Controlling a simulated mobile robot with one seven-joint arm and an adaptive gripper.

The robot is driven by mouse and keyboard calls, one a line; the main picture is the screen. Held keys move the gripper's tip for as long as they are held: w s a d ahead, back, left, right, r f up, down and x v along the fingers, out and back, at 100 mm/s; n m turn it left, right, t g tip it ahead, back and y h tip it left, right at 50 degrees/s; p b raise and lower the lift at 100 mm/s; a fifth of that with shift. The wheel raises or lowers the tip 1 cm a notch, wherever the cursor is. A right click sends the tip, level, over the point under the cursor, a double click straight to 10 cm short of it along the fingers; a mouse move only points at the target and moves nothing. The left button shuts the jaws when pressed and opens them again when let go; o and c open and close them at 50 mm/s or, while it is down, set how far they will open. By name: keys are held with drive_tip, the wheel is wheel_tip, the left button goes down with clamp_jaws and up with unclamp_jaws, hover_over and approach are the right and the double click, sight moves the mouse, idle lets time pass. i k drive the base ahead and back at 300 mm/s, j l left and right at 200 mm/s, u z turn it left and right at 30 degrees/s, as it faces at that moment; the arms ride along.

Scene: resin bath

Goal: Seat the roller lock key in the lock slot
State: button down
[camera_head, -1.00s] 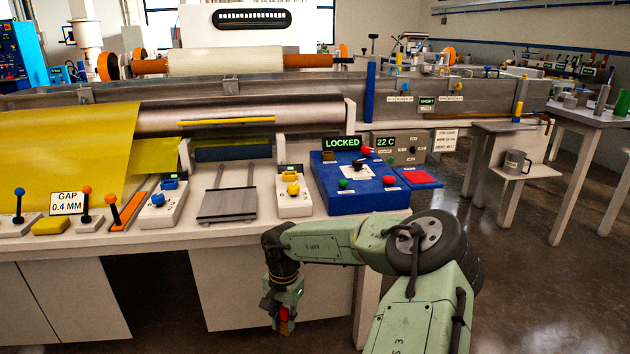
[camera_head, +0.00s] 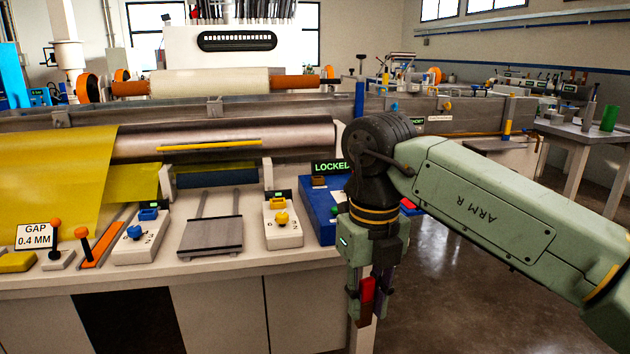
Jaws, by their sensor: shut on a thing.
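My gripper (camera_head: 368,272) points down in front of the bench's right end. It is shut on a red key (camera_head: 367,291) with a darker lower end, hanging roughly upright below the bench top. A blue panel (camera_head: 318,215) behind my gripper carries the green LOCKED sign (camera_head: 331,167) and a small brown socket (camera_head: 318,182); my arm hides its right part. Two white boxes carry a yellow socket (camera_head: 275,203) and a blue socket (camera_head: 149,214). I cannot tell which opening is the lock slot.
A grey sliding plate (camera_head: 212,237) lies between the white boxes. Levers (camera_head: 86,245) stand at left, and a steel roller (camera_head: 222,139) runs behind. The bench front edge is close to my gripper. Open floor (camera_head: 450,255) lies to the right.

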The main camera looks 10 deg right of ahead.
sight(319, 194)
drive_tip(key=i, duration=0.8)
drive_tip(key=i+l+u, duration=0.1)
drive_tip(key=i, duration=0.7)
drive_tip(key=i+l, duration=0.15)
drive_tip(key=i, duration=0.6)
